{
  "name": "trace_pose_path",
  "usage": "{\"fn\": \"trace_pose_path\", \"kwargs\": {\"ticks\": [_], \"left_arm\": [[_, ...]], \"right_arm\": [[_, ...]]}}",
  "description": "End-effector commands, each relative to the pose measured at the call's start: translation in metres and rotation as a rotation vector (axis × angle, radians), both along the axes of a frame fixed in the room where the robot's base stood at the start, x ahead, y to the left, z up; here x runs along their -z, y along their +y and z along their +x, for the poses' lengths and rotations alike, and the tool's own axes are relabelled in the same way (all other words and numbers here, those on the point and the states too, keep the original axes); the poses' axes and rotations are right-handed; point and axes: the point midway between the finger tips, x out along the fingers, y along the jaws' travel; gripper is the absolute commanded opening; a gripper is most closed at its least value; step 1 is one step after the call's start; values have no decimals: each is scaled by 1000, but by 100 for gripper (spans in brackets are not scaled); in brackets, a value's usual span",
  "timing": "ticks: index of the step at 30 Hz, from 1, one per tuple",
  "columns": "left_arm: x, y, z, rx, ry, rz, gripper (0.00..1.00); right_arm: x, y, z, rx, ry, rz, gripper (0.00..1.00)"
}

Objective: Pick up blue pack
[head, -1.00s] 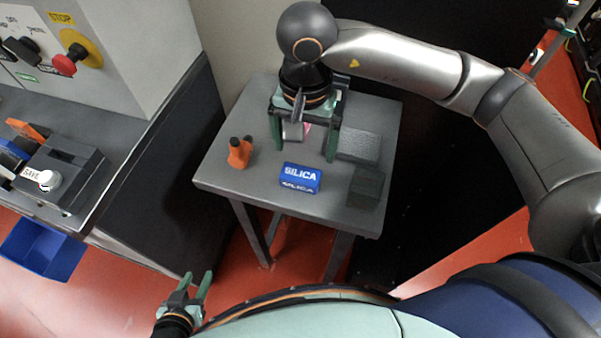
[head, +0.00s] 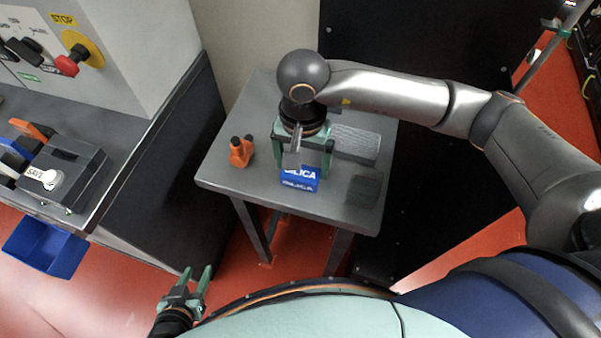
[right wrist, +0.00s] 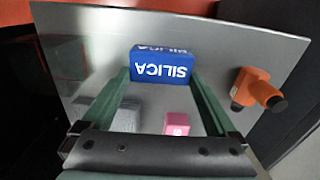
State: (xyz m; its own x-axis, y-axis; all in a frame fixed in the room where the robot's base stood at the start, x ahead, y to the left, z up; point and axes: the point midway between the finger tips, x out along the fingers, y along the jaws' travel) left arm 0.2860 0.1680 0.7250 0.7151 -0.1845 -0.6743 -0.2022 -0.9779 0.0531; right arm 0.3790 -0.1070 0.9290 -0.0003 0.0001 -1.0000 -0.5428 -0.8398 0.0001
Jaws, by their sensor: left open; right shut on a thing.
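The blue pack (head: 299,184), marked SILICA, is at the front of the small grey table. My right gripper (head: 304,170) reaches down over it from behind and is shut on it. In the right wrist view, the blue pack (right wrist: 162,70) sits between the tips of the two green fingers. I cannot tell whether it is still touching the tabletop. My left gripper (head: 198,271) is open and empty, low in the head view, away from the table.
The grey table (head: 220,165) also bears an orange two-post piece (head: 241,152), a textured grey block (head: 357,142), a dark block (head: 364,187) and a pink item (right wrist: 177,124).

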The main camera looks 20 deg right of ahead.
Motion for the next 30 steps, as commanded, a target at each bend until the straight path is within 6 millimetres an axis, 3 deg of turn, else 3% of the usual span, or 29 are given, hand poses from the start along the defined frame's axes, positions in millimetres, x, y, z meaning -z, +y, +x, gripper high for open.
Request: {"fn": "trace_pose_path", "kwargs": {"ticks": [1, 8, 20, 25, 30], "left_arm": [[0, 0, 0, 0, -1, 0, 45], [0, 0, 0, 0, -1, 0, 45], [0, 0, 1, 0, -1, 0, 45], [2, 0, 1, 0, -1, 0, 45], [7, 0, 1, 0, -1, 0, 45]], "right_arm": [[0, 0, 0, 0, -1, 1, 62], [-1, 0, 0, 0, -1, 1, 36], [-9, 0, 1, 0, -3, 1, 35], [-32, 0, 1, -1, -7, 1, 35], [-65, 4, -27, -8, -9, 4, 35]]}}
